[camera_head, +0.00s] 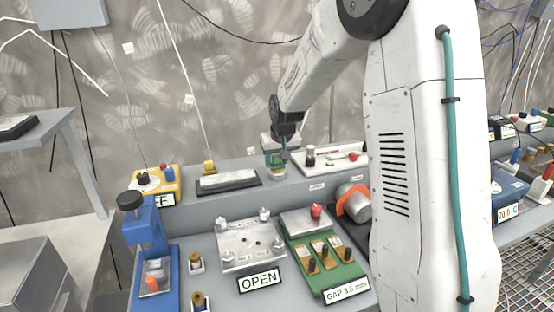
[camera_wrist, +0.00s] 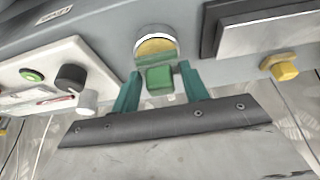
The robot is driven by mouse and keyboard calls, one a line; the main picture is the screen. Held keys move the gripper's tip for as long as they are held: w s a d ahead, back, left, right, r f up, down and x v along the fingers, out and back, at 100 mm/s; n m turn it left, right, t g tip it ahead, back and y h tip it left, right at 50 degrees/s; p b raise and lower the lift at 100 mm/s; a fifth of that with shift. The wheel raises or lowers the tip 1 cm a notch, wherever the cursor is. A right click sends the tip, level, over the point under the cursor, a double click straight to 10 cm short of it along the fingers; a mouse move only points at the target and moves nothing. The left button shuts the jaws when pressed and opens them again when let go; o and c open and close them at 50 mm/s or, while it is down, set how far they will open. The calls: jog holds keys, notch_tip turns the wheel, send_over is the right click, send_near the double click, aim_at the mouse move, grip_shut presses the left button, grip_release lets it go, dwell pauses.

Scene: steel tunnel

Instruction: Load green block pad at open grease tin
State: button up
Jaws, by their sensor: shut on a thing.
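My gripper (camera_wrist: 160,92) has two teal fingers and is shut on a small green block (camera_wrist: 160,80) in the wrist view. The open grease tin (camera_wrist: 155,45) is round and silver, with yellowish grease inside. The block's end overlaps the near rim of the tin in this view; I cannot tell whether it touches the grease. In the head view, my gripper (camera_head: 277,158) points down at the back ledge, right over the tin (camera_head: 277,174). The block is too small to make out there.
A grey slab on a dark base (camera_head: 228,181) lies left of the tin on the ledge. In front are a metal plate (camera_head: 248,243), a green gauge board (camera_head: 323,262) and a blue press (camera_head: 150,250).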

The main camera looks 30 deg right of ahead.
aim_at(277, 156)
jog(key=shift+f, duration=0.55)
dwell(1.2)
jog(key=shift+r, duration=0.1)
jog(key=shift+r, duration=3.45)
jog(key=shift+s, duration=0.1)
